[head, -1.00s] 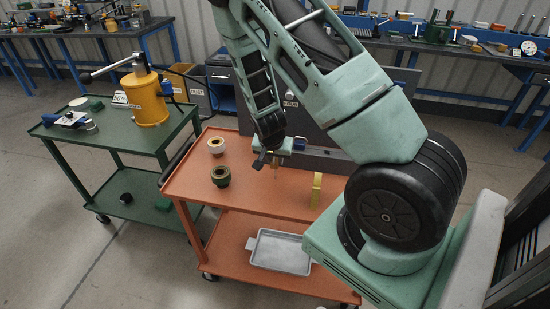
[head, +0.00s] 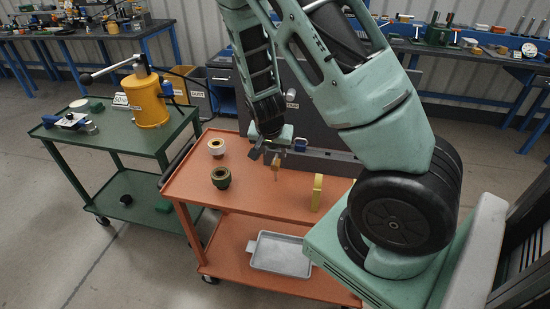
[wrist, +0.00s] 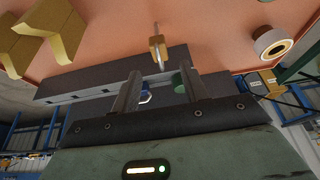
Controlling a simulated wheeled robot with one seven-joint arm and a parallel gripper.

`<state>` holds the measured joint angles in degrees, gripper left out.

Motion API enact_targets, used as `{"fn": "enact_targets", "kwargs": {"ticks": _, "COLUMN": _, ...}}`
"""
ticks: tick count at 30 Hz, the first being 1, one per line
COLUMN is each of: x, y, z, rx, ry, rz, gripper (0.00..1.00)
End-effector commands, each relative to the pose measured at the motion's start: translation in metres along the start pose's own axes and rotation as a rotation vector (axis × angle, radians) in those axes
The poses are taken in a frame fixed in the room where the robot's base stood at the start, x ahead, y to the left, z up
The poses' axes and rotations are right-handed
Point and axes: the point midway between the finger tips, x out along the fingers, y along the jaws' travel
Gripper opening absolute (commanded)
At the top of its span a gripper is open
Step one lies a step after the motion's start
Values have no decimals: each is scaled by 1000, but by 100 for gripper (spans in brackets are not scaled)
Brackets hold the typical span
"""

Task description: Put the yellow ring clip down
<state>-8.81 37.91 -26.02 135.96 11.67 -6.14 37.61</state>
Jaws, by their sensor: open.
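A small yellow-tan piece, which looks like the ring clip (wrist: 157,46), is upright over the orange cart top, with a pale thin rod showing at it in the wrist view. In the head view the clip (head: 276,171) is just below my gripper (head: 266,154). In the wrist view my gripper (wrist: 160,82) has its two dark fingers apart, with nothing between them. The clip lies beyond the fingertips, apart from them. I cannot tell whether the rod passes through it.
The orange cart (head: 262,204) also holds a pale roll (head: 216,146), a dark green roll (head: 221,177) and an upright yellow block (head: 317,192). A grey tray (head: 281,256) lies on its lower shelf. A green cart (head: 116,144) stands left. The cart's front middle is clear.

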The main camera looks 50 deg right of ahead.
Motion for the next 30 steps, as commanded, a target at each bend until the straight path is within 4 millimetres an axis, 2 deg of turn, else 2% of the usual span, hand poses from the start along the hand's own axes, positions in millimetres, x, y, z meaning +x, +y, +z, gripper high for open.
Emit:
{"fn": "enact_targets", "kwargs": {"ticks": 3, "x": -25, "y": -2, "z": 0, "rx": -3, "ry": 2, "rz": -5, "gripper": 45}}
{"fn": "enact_targets", "kwargs": {"ticks": 6, "x": -40, "y": -1, "z": 0, "rx": -2, "ry": 1, "rz": -3, "gripper": 45}}
{"fn": "enact_targets", "kwargs": {"ticks": 12, "x": -54, "y": -1, "z": 1, "rx": -5, "ry": -2, "rz": -2, "gripper": 45}}
{"fn": "enact_targets", "kwargs": {"ticks": 15, "x": -63, "y": -10, "z": 15, "rx": -48, "ry": -35, "rz": -24, "gripper": 45}}
{"fn": "enact_targets", "kwargs": {"ticks": 17, "x": -75, "y": -24, "z": 36, "rx": -121, "ry": -84, "rz": -57, "gripper": 45}}
{"fn": "enact_targets", "kwargs": {"ticks": 19, "x": -99, "y": -43, "z": 73, "rx": -262, "ry": -161, "rz": -114, "gripper": 45}}
{"fn": "enact_targets", "kwargs": {"ticks": 21, "x": -134, "y": -60, "z": 119, "rx": -457, "ry": -240, "rz": -187, "gripper": 45}}
{"fn": "enact_targets", "kwargs": {"ticks": 23, "x": -168, "y": -66, "z": 158, "rx": -648, "ry": -296, "rz": -248, "gripper": 45}}
{"fn": "enact_targets", "kwargs": {"ticks": 24, "x": -191, "y": -66, "z": 182, "rx": -781, "ry": -321, "rz": -286, "gripper": 45}}
{"fn": "enact_targets", "kwargs": {"ticks": 27, "x": -242, "y": -52, "z": 232, "rx": -1099, "ry": -350, "rz": -356, "gripper": 45}}
{"fn": "enact_targets", "kwargs": {"ticks": 30, "x": -276, "y": -30, "z": 265, "rx": -1368, "ry": -341, "rz": -390, "gripper": 45}}
